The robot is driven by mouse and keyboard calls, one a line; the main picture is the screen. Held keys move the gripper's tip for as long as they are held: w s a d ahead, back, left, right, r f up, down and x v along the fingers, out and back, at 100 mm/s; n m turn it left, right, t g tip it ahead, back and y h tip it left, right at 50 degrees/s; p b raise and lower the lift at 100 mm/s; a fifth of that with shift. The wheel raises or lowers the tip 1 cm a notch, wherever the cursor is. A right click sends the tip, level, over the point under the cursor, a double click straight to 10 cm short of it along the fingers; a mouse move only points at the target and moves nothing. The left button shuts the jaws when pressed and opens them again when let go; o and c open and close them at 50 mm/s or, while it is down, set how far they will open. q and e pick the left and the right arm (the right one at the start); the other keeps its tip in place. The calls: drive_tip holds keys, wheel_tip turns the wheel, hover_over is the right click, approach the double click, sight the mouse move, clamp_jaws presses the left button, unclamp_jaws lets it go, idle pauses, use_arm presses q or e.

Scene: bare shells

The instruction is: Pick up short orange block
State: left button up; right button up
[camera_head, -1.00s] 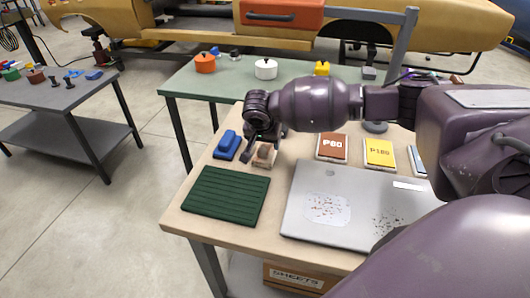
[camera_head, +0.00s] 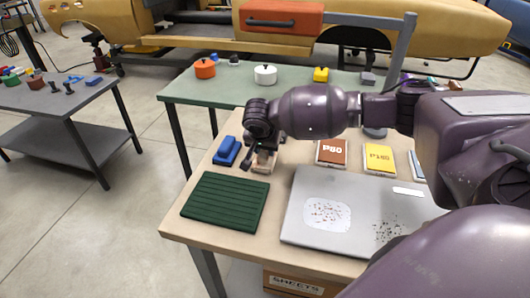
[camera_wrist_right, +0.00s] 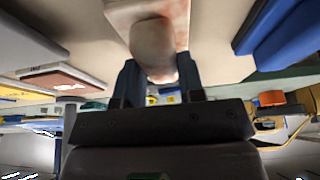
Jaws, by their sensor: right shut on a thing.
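A short tan, slightly orange-tinted block (camera_head: 259,168) with a rounded knob on top is at the back left of the wooden table (camera_head: 177,224). In the right wrist view the block (camera_wrist_right: 153,15) fills the top middle, its knob between the two dark fingers. My right gripper (camera_head: 263,158) is shut on the knob; its fingers (camera_wrist_right: 155,78) also show in the right wrist view. The fingers partly hide the block in the head view. Whether its base touches the table is hard to tell. My left gripper is not in view.
A blue block (camera_head: 227,151) stands just left of the tan block. A green ribbed mat (camera_head: 225,202) and a grey panel (camera_head: 350,235) lie in front. A brown P80 pack (camera_head: 332,152) and a yellow P180 pack (camera_head: 379,158) lie to the right.

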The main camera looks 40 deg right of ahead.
wheel_tip(320, 180, up, 20)
drive_tip(key=p, duration=0.3)
